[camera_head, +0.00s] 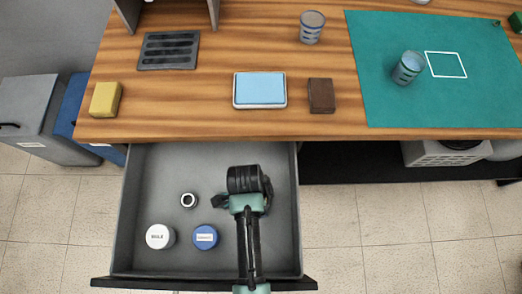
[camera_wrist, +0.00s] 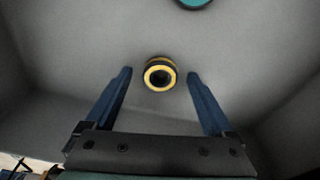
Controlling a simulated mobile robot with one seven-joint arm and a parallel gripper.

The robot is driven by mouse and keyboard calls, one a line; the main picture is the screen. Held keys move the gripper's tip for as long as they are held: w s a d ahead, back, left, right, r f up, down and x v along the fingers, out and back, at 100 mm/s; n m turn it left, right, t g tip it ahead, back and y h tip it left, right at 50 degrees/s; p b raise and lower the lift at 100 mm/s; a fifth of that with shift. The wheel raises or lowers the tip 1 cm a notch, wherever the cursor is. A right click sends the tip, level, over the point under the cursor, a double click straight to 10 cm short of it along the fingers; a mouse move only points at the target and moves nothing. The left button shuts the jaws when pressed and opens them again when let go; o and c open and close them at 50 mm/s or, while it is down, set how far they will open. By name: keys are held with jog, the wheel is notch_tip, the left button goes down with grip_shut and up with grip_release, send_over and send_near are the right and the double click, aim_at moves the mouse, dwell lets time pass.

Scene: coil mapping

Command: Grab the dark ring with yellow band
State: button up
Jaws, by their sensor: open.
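The dark ring with yellow band (camera_wrist: 160,63) shows in the wrist view, near the middle and just past the fingertips, with its round opening facing the camera. In the head view a small dark ring with a pale top (camera_head: 189,193) lies on the drawer floor; I take it for the same ring, but its band colour is not clear there. My gripper (camera_wrist: 159,86) is open, with one finger on either side of the ring's line and a gap on both sides. In the head view my gripper (camera_head: 219,201) is over the drawer, right of the ring, partly hidden by my wrist.
The open grey drawer (camera_head: 150,165) has walls around the ring. A white-lidded jar (camera_head: 160,236) and a blue-lidded jar (camera_head: 205,237) stand in front of it. The wooden desk (camera_head: 210,122) is behind. The drawer's back floor is clear.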

grip_shut()
dwell(0.3)
jog(key=shift+r, duration=0.1)
